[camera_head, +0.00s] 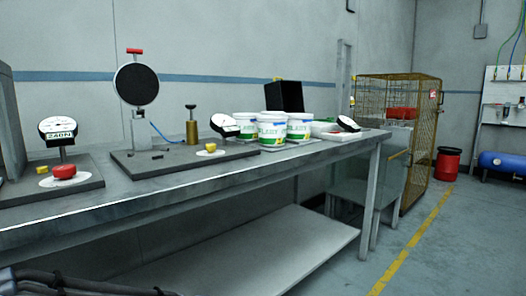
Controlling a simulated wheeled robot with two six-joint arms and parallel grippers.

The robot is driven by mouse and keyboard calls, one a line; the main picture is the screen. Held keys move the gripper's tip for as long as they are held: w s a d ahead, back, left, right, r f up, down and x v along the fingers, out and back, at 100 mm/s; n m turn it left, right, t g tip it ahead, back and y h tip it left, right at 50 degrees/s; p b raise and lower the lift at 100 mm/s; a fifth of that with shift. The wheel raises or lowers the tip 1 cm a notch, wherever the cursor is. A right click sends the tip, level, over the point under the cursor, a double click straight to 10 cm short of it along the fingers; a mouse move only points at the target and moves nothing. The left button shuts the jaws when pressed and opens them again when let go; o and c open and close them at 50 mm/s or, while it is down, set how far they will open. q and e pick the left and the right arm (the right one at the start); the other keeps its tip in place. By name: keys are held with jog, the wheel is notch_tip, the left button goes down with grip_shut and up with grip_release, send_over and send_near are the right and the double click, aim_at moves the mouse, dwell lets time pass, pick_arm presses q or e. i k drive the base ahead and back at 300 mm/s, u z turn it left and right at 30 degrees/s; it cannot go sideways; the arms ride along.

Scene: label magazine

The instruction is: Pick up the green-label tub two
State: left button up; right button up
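Several white tubs with green and blue label print stand close together on the long grey workbench (190,182). One tub (272,132) stands in front. Another tub (299,126) is behind it to the right, and a third tub (245,124) is behind it to the left, partly hidden by a dial gauge. I cannot tell which of them is tub two. Neither of my grippers shows. Only a dark part of my arm enters at the bottom left, well short of the tubs.
Left of the tubs stand a dial gauge (225,125), a brass cylinder (192,131) and a tall stand with a black disc (136,84). A black box (285,95) is behind the tubs.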

aim_at(298, 127)
jog(key=u, duration=0.25)
jog(key=k, duration=0.35)
jog(key=z, duration=0.75)
jog(key=i, duration=0.55)
jog(key=z, duration=0.8)
jog(key=i, duration=3)
